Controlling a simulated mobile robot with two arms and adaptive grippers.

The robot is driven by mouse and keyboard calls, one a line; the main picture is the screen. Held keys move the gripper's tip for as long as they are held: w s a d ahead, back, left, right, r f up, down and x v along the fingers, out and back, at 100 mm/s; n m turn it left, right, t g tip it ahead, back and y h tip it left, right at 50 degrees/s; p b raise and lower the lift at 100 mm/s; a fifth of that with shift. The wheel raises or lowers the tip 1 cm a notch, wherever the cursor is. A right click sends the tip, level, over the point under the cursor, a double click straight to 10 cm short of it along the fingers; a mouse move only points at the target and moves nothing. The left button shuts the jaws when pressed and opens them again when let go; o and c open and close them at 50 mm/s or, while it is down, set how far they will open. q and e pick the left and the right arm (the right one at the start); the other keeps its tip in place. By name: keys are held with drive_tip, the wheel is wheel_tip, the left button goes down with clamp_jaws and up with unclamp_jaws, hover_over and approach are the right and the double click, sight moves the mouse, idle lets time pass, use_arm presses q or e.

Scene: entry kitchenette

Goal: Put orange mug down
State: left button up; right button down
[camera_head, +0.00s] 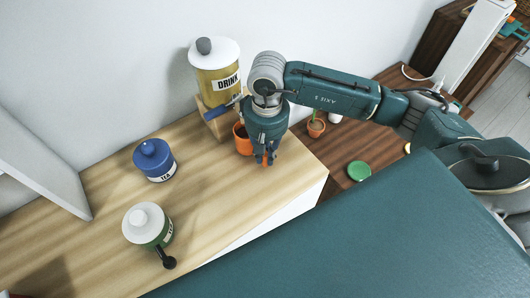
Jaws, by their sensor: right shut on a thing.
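The orange mug (241,140) is at the right part of the light wooden counter (205,199), in front of the drink dispenser (216,75). My right gripper (266,160) points down at the mug's right side and is shut on it. The gripper and wrist hide part of the mug. I cannot tell whether its base touches the counter. My left gripper is not in view.
A blue tea canister (154,160) and a white-lidded green canister (147,226) with a black scoop stand to the left. The counter between them and the mug is clear. A small potted plant (316,127) and a green disc (359,170) are on the lower dark wood surface to the right.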

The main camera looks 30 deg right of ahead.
drive_tip(key=c, duration=1.7)
unclamp_jaws()
drive_tip(key=shift+w+a+f, duration=0.15)
drive_tip(key=shift+w, duration=0.2)
drive_tip(key=shift+s, duration=0.2)
drive_tip(key=shift+r+p, duration=0.35)
drive_tip(key=shift+w+r, duration=0.15)
wheel_tip(320, 180, up, 11)
drive_tip(key=b, duration=0.3)
drive_tip(key=shift+w+b, duration=0.1)
drive_tip(key=shift+b, duration=0.3)
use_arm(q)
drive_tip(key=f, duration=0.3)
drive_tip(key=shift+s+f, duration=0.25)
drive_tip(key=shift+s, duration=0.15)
use_arm(e)
drive_tip(key=shift+r, duration=0.3)
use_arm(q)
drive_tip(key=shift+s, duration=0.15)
use_arm(e)
drive_tip(key=shift+f, duration=0.1)
